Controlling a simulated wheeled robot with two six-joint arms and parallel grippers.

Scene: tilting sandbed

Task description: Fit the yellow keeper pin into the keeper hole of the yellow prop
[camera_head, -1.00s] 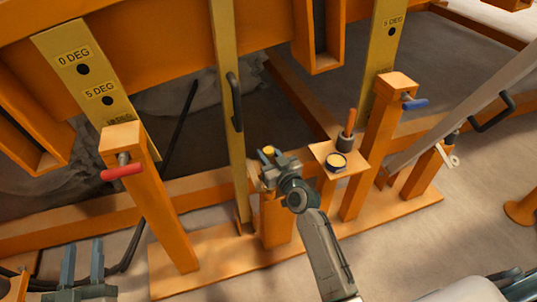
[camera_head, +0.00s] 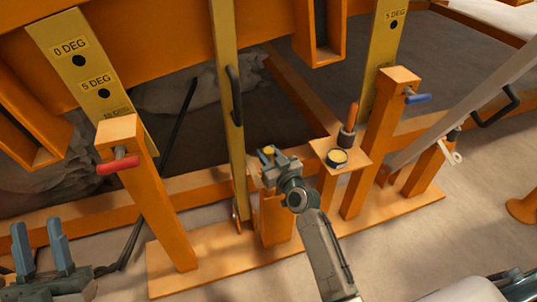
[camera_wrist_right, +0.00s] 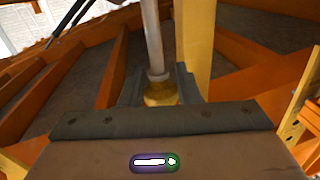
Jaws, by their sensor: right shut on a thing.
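The yellow prop (camera_head: 229,130) stands nearly upright as a long bar with a black handle, its foot down by the orange base. Its keeper hole cannot be made out. My right gripper (camera_head: 270,163) is shut on the yellow keeper pin (camera_head: 268,151), to the right of the prop and apart from it in the picture. In the right wrist view the pin's yellow head (camera_wrist_right: 161,94) sits between the jaws, with a grey shaft (camera_wrist_right: 152,38) running away from it. My left gripper (camera_head: 40,245) is open and empty at the lower left.
Orange posts with a red handle (camera_head: 118,164) and a blue handle (camera_head: 418,98) flank the prop. A small orange shelf (camera_head: 325,148) right of my right gripper holds a round tin and an orange-handled tool. A grey bar slants at the right.

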